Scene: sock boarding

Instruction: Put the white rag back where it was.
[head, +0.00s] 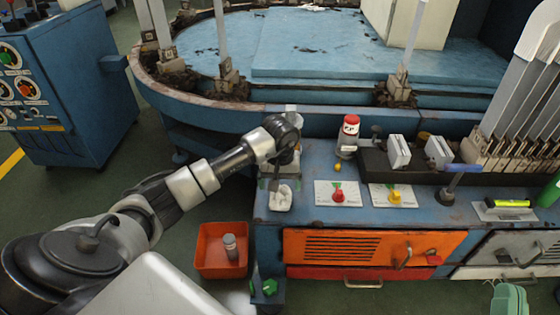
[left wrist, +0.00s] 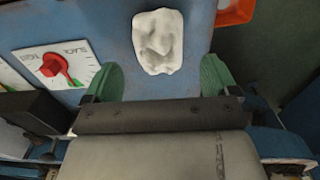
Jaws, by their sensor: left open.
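The white rag (head: 281,198) lies crumpled on the blue bench top (head: 300,211), near its left end. In the left wrist view the rag (left wrist: 158,42) lies just beyond the fingertips, roughly centred between them. My left gripper (head: 282,176) is over the left end of the bench, just behind the rag in the head view. Its green fingers stand wide apart with nothing between them, as the left wrist view shows (left wrist: 160,79). My right gripper is not in view.
Two white dial cards, one with a red knob (head: 338,195) and one with a yellow knob (head: 395,196), lie right of the rag. A red-capped bottle (head: 349,136) stands behind. An orange bin (head: 212,258) holding a small can is on the floor at left.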

